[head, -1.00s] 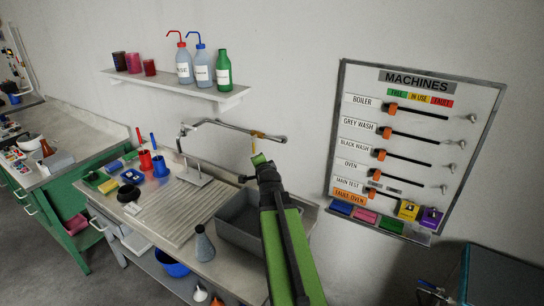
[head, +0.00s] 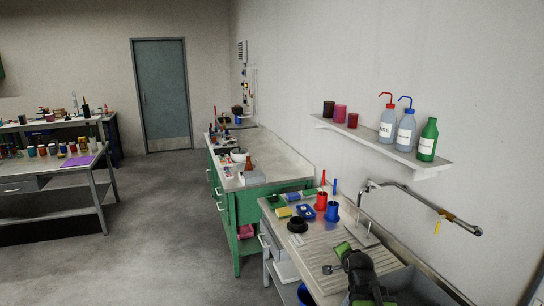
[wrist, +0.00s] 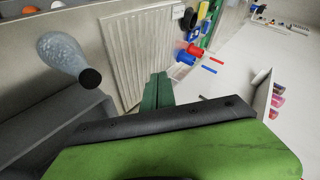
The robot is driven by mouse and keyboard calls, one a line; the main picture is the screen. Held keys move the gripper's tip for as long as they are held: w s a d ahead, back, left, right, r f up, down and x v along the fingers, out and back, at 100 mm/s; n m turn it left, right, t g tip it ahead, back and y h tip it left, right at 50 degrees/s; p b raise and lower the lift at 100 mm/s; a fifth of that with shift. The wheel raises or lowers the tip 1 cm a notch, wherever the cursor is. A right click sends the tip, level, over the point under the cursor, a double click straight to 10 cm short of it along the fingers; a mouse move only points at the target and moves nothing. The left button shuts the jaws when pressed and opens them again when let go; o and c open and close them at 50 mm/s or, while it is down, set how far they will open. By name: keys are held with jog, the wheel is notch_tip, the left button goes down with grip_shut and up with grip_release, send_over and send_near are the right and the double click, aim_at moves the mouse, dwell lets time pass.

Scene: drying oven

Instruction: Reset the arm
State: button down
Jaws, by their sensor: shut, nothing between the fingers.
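My arm shows at the lower right of the head view, dark with green parts, over the sink bench. My gripper (wrist: 158,88) shows in the wrist view as two green fingers lying side by side, shut and empty. The fingers point toward the ribbed draining board (wrist: 143,45). In the head view the arm's end is small and partly hidden by its own links, above the same draining board (head: 312,250).
A flask (wrist: 68,58) stands beside the grey sink (wrist: 45,125). Open floor (head: 165,230) lies to the left.

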jog(key=s+a+f+n+g+y, duration=0.2)
jog(key=s+a+f+n+g, duration=0.45)
jog(key=a, duration=0.55)
jog(key=s+d+f+n+g, duration=0.1)
jog(key=s+n+g, duration=0.1)
jog(key=s, duration=0.4)
jog(key=s+d+f+n+g, duration=0.1)
jog(key=s+f+n+g, duration=0.1)
jog(key=s+n, duration=0.2)
jog(key=s, duration=0.3)
jog(key=shift+s+d+h, duration=0.25)
jog(key=shift+d+h, duration=0.1)
jog(key=shift+h, duration=0.05)
jog(key=shift+a+f+n, duration=0.1)
jog(key=shift+n, duration=0.15)
